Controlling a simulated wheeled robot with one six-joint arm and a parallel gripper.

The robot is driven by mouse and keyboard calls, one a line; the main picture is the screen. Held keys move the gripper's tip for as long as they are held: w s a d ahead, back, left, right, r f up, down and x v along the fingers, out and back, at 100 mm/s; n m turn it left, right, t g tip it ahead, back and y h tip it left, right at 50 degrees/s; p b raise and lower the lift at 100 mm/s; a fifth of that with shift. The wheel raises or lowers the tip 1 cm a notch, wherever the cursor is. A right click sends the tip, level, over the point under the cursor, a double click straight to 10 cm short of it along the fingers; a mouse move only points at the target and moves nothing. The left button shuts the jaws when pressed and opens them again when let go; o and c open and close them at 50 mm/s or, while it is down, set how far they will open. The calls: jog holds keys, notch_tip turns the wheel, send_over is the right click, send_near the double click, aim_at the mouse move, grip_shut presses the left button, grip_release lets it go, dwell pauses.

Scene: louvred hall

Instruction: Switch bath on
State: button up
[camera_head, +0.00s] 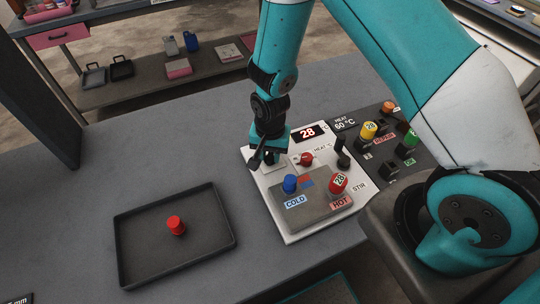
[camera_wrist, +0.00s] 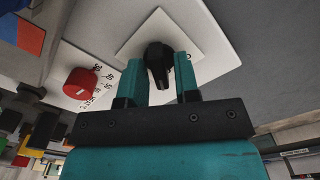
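The bath is a white unit (camera_head: 283,222) on the grey table, with a lit red display (camera_head: 308,132) reading 28. A red dial knob (camera_head: 305,159) sits below the display, and it also shows in the wrist view (camera_wrist: 81,83). A black lever-like switch (camera_wrist: 158,58) stands on a pale square plate at the bath's far left corner. My gripper (camera_head: 262,162) is down over that corner and mostly hides the switch in the head view. In the wrist view my gripper's teal fingers (camera_wrist: 160,80) are apart, one on each side of the switch. No firm contact is visible.
A grey plate (camera_head: 320,209) on the bath carries a blue-topped piece (camera_head: 290,184) by COLD and a red-topped one (camera_head: 338,183) by HOT. A dark block (camera_head: 379,153) with coloured caps stands right. A black tray (camera_head: 133,258) with a red piece (camera_head: 175,225) lies left.

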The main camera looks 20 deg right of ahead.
aim_at(270, 154)
jog(key=shift+o, duration=0.9)
notch_tip(270, 154, up, 7)
jog(key=p, duration=0.5)
notch_tip(270, 154, up, 17)
jog(key=b, duration=0.3)
jog(key=shift+r+b, duration=0.2)
jog(key=shift+b, duration=0.1)
